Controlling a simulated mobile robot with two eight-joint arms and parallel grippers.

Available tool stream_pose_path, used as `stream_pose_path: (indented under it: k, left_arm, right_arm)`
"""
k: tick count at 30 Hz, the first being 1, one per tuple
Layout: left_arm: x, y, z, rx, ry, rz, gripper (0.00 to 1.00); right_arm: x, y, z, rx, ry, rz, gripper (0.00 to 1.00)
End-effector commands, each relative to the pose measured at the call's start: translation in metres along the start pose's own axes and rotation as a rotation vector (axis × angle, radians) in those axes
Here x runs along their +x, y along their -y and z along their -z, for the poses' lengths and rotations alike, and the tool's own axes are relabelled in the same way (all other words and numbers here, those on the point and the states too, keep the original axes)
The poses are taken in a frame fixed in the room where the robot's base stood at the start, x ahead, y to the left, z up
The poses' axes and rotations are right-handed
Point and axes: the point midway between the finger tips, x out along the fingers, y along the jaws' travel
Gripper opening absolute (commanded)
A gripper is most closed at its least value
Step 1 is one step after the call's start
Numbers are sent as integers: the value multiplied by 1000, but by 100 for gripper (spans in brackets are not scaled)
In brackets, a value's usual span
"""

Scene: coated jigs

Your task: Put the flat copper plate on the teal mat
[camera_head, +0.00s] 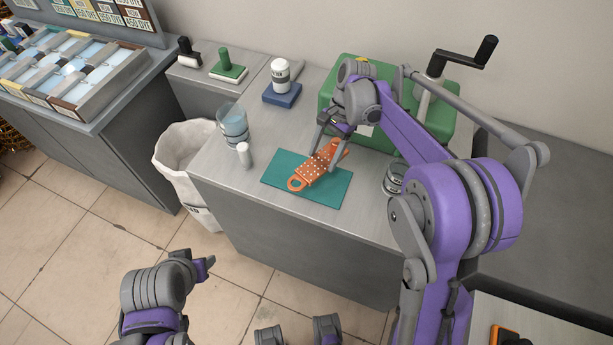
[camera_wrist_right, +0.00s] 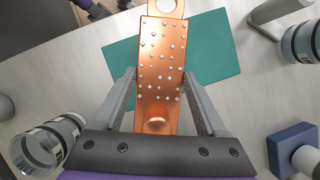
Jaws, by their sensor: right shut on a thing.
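The copper plate (camera_head: 313,171) is a flat strip with a ring at one end and several light dots on its face. My right gripper (camera_head: 330,147) is shut on it near the end away from the ring. The wrist view shows the plate (camera_wrist_right: 160,65) between the two fingers. The plate is over the teal mat (camera_head: 334,191), with its ring end towards the mat's front left. I cannot tell whether it touches the mat. My left gripper (camera_head: 207,265) is low in front of the bench, and its jaws are not clear.
A glass beaker (camera_head: 233,123) and a small white cylinder (camera_head: 244,155) stand left of the mat. A metal tin (camera_head: 394,179) stands at its right. Behind are a green cranked machine (camera_head: 440,118) and a blue block (camera_head: 282,95) bearing a white jar. A white bin (camera_head: 176,160) stands left.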

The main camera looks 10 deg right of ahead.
Motion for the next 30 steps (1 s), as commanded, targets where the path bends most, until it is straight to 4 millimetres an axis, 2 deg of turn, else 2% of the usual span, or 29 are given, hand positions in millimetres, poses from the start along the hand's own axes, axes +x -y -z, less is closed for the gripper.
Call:
stream_pose_path:
  k: [3, 9, 15, 22, 30]
  left_arm:
    - [6, 0, -5, 0, 3, 0, 50]
    - [12, 0, -10, 0, 7, 0, 50]
    - [15, 0, -12, 0, 9, 0, 50]
    - [17, 0, -14, 0, 9, 0, 50]
    - [21, 0, -17, 0, 11, 0, 50]
  right_arm:
    - [-5, -1, -10, 256, 0, 110, 0]
    - [-15, 2, -26, 653, 0, 281, 0]
    - [-23, 3, -35, 930, -2, 398, 0]
    - [-25, 3, -37, 1060, -2, 452, 0]
    - [18, 3, -19, 1071, -2, 455, 0]
